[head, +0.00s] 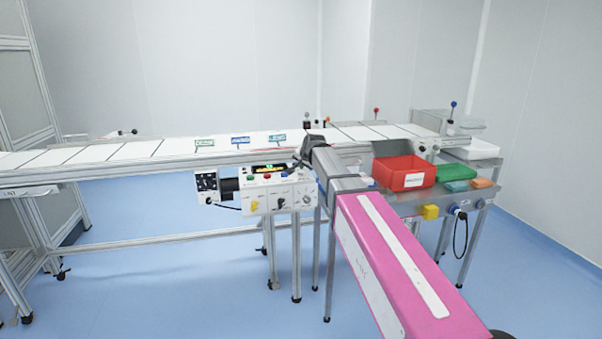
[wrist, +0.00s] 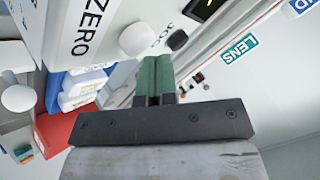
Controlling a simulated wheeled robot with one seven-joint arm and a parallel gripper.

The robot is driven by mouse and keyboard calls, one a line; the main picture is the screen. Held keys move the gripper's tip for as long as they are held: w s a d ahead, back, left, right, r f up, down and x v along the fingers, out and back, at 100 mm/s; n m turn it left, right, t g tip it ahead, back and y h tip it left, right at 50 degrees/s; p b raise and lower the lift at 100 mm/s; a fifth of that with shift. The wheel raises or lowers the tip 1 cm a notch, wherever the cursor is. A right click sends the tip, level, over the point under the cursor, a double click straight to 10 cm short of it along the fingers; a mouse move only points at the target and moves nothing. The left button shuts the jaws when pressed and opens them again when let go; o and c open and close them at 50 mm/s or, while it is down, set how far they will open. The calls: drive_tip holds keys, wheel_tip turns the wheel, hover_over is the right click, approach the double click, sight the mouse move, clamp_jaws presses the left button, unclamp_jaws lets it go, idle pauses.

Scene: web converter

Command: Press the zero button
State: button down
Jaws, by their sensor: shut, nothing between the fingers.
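The word ZERO (wrist: 80,32) is printed sideways on a white panel in the wrist view. A round white button (wrist: 136,39) sits right beside it, with a small black button (wrist: 177,40) further right. My gripper (wrist: 155,62) is shut and empty, its green fingertips together just below the white button in the picture; whether they touch it I cannot tell. In the head view my gripper (head: 294,168) is at the upper right of the control box (head: 262,203), which carries coloured buttons and knobs. The ZERO label is too small to read there.
A conveyor table (head: 150,150) runs behind the control box, with small signs on it. A red bin (head: 403,174) and a green tray (head: 456,173) stand to the right. In the wrist view a second white knob (wrist: 19,98) is at the left edge.

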sight(302, 171)
drive_tip(key=shift+r, duration=0.4)
drive_tip(key=shift+r, duration=0.1)
drive_tip(key=shift+r, duration=2.4)
